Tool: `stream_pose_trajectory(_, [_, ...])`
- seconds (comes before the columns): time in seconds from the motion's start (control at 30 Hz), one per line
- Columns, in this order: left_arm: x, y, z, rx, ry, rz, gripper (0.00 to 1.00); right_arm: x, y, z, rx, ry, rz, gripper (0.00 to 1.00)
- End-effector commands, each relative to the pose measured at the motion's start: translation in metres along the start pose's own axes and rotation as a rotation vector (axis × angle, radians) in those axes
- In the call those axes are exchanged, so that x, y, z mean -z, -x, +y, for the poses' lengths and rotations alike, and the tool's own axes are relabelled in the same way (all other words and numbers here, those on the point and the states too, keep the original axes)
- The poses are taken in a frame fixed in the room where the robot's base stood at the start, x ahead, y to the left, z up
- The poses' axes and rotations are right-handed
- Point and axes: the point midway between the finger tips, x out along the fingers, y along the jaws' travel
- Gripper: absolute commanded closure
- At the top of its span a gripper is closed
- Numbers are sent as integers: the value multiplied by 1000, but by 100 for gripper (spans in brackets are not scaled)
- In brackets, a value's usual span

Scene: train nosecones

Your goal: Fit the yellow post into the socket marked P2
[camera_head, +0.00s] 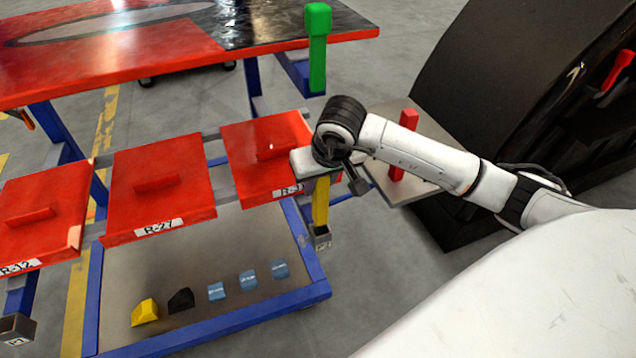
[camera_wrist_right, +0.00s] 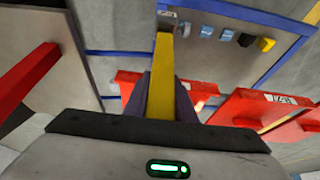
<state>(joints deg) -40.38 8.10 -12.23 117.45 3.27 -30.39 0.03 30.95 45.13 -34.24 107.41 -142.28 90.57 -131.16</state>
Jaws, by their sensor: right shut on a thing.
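The yellow post (camera_head: 320,203) hangs roughly upright under my right gripper (camera_head: 322,178), which is shut on its upper part. In the right wrist view the yellow post (camera_wrist_right: 163,80) runs between the fingers of my right gripper (camera_wrist_right: 164,88), away from the camera. A grey square socket (camera_head: 322,238) with a small white label sits at the cart's right corner, at the post's lower end. The label is too small to read surely. In the right wrist view the post's far end overlaps the socket (camera_wrist_right: 166,18); I cannot tell whether it is inside. My left gripper is out of view.
Red panels (camera_head: 158,188) lie along the cart's upper level. Another grey socket (camera_head: 14,328) is at the lower left. A green post (camera_head: 318,50) stands behind my right gripper. A red post (camera_head: 402,148) stands on a grey plate beside my right forearm. Small blocks (camera_head: 181,300) lie on the lower shelf.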

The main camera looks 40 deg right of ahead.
Motion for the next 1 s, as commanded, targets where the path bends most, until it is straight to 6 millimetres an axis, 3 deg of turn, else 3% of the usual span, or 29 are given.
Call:
stream_pose_trajectory(0.6, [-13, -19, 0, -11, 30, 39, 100, -19, -48, 0, 1, -1, 3, 100])
stream_pose_trajectory(1.0, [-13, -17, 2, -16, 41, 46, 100, -22, -53, 0, 1, -1, 2, 100])
